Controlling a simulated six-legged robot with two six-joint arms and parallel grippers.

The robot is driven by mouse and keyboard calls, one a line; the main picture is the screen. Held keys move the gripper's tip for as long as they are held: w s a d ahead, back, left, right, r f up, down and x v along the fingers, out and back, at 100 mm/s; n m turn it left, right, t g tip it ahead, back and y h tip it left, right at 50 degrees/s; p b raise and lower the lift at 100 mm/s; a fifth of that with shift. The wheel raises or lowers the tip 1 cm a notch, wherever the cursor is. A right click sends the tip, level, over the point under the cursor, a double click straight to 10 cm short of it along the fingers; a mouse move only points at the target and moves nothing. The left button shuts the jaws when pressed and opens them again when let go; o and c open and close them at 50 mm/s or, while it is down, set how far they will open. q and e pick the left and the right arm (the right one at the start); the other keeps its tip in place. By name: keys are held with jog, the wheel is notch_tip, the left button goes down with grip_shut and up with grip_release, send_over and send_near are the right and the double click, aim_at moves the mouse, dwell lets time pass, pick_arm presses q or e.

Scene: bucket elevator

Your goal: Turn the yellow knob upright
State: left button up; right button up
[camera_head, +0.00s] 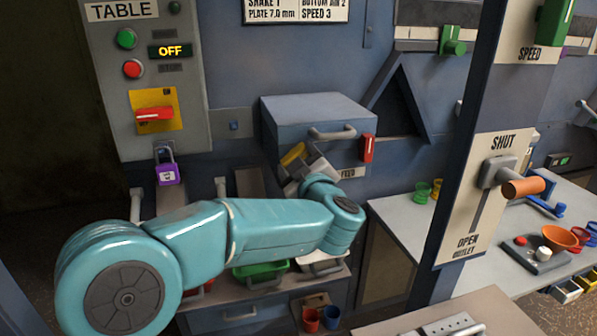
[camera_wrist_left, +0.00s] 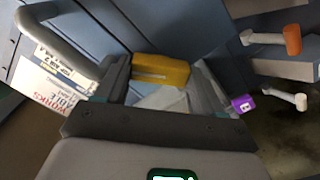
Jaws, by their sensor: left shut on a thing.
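The yellow knob (camera_head: 293,154) shows in the camera_head view at the left front of the blue-grey box, tilted with its upper end to the right. In the left wrist view the yellow knob (camera_wrist_left: 160,69) lies crosswise between the two fingers. My left gripper (camera_head: 303,172) is shut on the knob, and its fingers (camera_wrist_left: 160,88) flank the knob's ends in the wrist view. My teal left arm and the gripper hide the knob's lower part and its mount in the camera_head view. My right gripper is not in view.
The box (camera_head: 318,112) has a grey handle (camera_head: 333,133) and a red block (camera_head: 367,148) near the knob. A purple padlock (camera_head: 167,174) hangs at left. A green tray (camera_head: 260,271) lies below my arm. A post with an orange-handled lever (camera_head: 524,187) stands at right.

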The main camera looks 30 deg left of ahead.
pick_arm(q)
jog(key=shift+f+n+b, duration=0.1)
jog(key=shift+n+b, duration=3.5)
jog(key=shift+n, duration=1.4)
jog(key=o, duration=1)
jog(key=shift+o, duration=0.2)
jog(key=shift+d, duration=0.1)
jog(key=v, duration=1.6)
jog(key=shift+d, duration=0.1)
